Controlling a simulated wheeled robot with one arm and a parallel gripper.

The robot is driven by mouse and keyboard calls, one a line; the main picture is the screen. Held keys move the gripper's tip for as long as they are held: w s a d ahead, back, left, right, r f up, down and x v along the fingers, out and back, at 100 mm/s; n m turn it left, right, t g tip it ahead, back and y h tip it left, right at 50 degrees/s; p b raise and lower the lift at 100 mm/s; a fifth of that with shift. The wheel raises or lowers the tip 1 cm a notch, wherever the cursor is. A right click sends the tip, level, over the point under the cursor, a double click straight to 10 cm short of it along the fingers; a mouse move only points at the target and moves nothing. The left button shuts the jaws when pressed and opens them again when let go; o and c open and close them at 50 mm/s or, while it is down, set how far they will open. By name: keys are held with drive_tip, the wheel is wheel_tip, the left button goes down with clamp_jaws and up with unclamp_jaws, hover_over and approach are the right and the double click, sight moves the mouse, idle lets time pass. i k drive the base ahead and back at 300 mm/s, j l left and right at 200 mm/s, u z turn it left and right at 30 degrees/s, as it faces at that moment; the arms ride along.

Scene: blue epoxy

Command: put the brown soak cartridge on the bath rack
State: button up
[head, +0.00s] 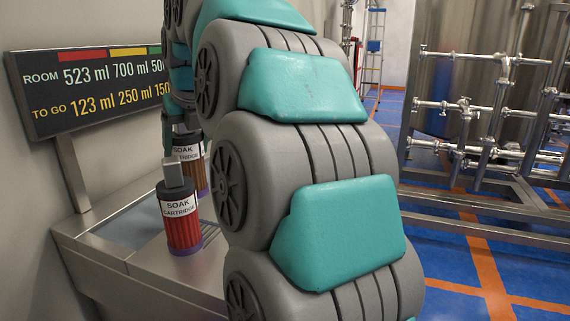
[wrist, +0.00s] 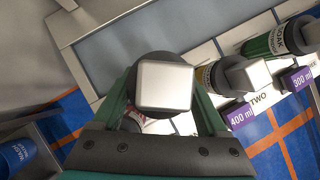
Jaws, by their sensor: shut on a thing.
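The brown soak cartridge (head: 204,176) has a dark cap and a white label. In the head view it is partly hidden behind the red soak cartridge (head: 182,230) and beside my arm. My gripper (head: 184,126) is shut on its top. In the wrist view, its grey square knob (wrist: 164,86) and black cap sit between the fingers of my gripper (wrist: 165,108); its body is mostly hidden below. I cannot tell whether its base touches the surface. I cannot tell for sure which surface is the bath rack.
A yellow-brown cartridge (wrist: 209,76) and a green cartridge (wrist: 270,42) stand at right beside purple 400 ml and 300 ml tags. A blue container (wrist: 18,157) is at lower left. A display board (head: 95,88) stands above the steel bench (head: 125,262). Steel piping (head: 490,110) stands at right.

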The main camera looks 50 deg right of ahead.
sight(213, 220)
drive_tip(key=k+l+z, duration=0.1)
drive_tip(key=l, duration=0.2)
drive_tip(key=k+l+z, duration=0.15)
drive_tip(key=l, duration=0.15)
drive_tip(key=k+z, duration=0.15)
drive_tip(key=z, duration=0.4)
drive_tip(key=i+j, duration=0.35)
drive_tip(key=j, duration=0.2)
